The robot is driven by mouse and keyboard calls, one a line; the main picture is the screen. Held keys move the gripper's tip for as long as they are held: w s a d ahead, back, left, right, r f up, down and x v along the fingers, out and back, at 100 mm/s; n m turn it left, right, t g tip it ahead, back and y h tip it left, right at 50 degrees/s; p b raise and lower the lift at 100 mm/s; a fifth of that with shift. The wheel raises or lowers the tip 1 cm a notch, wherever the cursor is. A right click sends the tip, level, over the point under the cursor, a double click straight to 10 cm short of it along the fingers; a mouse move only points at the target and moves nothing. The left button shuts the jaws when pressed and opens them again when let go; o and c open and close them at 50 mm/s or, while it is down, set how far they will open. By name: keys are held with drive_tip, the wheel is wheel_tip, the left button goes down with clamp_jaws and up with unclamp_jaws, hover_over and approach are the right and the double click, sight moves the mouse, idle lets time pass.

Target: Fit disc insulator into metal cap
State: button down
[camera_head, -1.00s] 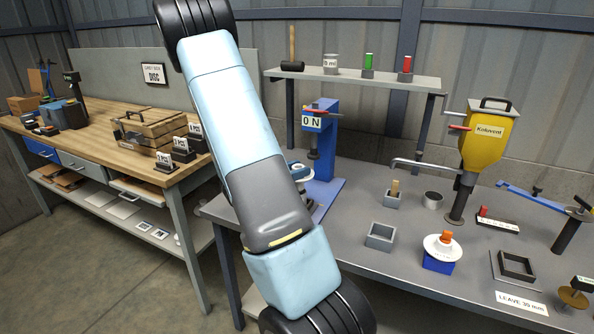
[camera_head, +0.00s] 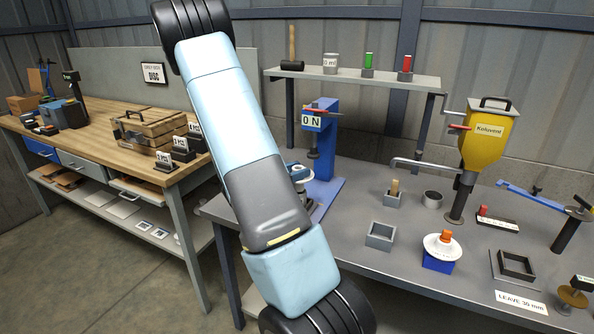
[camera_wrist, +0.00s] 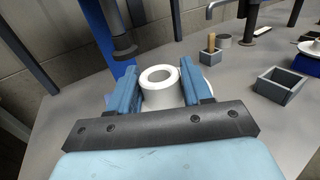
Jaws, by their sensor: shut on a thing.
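My gripper (camera_wrist: 158,92) is shut on a white, round, hollow-topped piece (camera_wrist: 159,75), with one blue finger on each side. Its lower part is hidden by the gripper, and I cannot tell for sure whether it is the disc insulator. In the head view the held piece (camera_head: 299,172) shows small beside my arm, near the foot of the blue press (camera_head: 322,140). A white disc (camera_head: 441,247) with an orange top sits on a blue block at the right. A short grey metal cup (camera_head: 432,200) stands on the bench; I cannot tell whether it is the metal cap.
The press ram (camera_wrist: 124,45) hangs close ahead of the gripper. An open grey square box (camera_head: 380,236), a peg block (camera_head: 392,199) and a yellow dispenser (camera_head: 487,140) stand to the right. A shelf (camera_head: 350,80) spans the back. Bench front left of the box is clear.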

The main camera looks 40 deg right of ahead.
drive_tip(key=shift+f, duration=1.6)
drive_tip(key=shift+c, duration=2)
unclamp_jaws()
drive_tip(key=shift+a, duration=0.1)
drive_tip(key=w+a, duration=0.1)
drive_tip(key=a, duration=1.2)
drive_tip(key=shift+w+a+f, duration=0.15)
drive_tip(key=shift+w+a, duration=0.1)
drive_tip(key=shift+w, duration=0.15)
drive_tip(key=s+a+r+m+t+y, duration=0.4)
drive_tip(key=s+a+r+m+y, duration=0.4)
drive_tip(key=r, duration=0.4)
drive_tip(key=s+a+r+m+t+y, duration=0.3)
drive_tip(key=s+a+r+m+y, duration=0.5)
drive_tip(key=s+a+r, duration=0.3)
drive_tip(key=shift+s+a+r+m+t+y, duration=0.15)
drive_tip(key=shift+s+r+m+t+y, duration=0.2)
drive_tip(key=shift+s+y, duration=0.4)
